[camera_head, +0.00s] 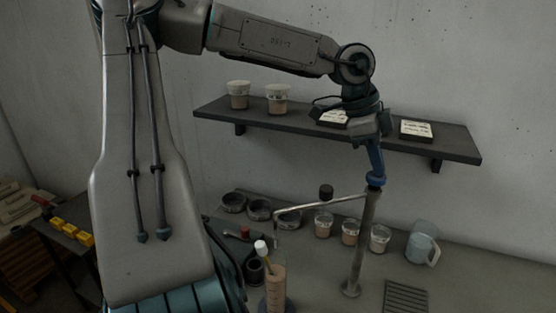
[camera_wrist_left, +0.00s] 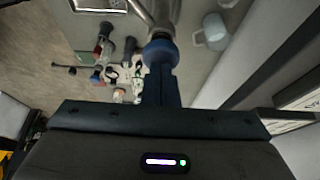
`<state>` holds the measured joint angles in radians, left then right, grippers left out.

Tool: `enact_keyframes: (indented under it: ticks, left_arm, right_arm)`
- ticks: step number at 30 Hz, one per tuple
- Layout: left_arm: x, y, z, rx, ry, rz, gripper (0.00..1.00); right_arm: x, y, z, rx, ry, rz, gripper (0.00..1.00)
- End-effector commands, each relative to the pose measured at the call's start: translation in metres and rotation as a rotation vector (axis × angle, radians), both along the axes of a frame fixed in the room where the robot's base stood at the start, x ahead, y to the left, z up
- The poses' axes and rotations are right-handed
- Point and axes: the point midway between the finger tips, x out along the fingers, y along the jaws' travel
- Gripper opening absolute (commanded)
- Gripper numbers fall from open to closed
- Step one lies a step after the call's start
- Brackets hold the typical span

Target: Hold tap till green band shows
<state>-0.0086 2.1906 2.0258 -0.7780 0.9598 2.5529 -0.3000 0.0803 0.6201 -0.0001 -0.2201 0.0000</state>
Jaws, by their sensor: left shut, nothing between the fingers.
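The tap is a steel post (camera_head: 359,245) rising from the counter, with a thin spout (camera_head: 320,203) running left and a blue knob (camera_head: 376,181) on top. My left gripper (camera_head: 375,168) comes down from above, shut and empty, its tips at or just above the knob. In the wrist view the shut fingers (camera_wrist_left: 160,85) point at the blue knob (camera_wrist_left: 160,52); contact cannot be told for sure. A clear cylinder (camera_head: 275,288) of brownish liquid stands below the spout's end. A white-topped, yellowish stick (camera_head: 265,257) stands in it. No green band can be made out. My right gripper is not seen.
Several cups (camera_head: 351,233) and a clear jug (camera_head: 422,243) stand behind the tap. A drain grate (camera_head: 407,297) lies at right. A dark wall shelf (camera_head: 450,141) with tubs (camera_head: 278,98) and a label card (camera_head: 416,129) runs behind my arm. Dark bowls (camera_head: 232,202) sit at left.

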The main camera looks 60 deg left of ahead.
Motion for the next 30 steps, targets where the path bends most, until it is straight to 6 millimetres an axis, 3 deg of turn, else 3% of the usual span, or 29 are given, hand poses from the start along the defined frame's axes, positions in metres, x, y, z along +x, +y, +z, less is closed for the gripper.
enact_keyframes:
  ticks: [17,30]
  left_arm:
    - [0.0,0.0,0.002,0.0,0.001,0.0,0.0]
    - [0.0,0.0,0.035,0.001,0.0,0.0,0.0]
  right_arm:
    - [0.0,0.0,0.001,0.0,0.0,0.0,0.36]
    - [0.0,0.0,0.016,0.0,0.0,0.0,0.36]
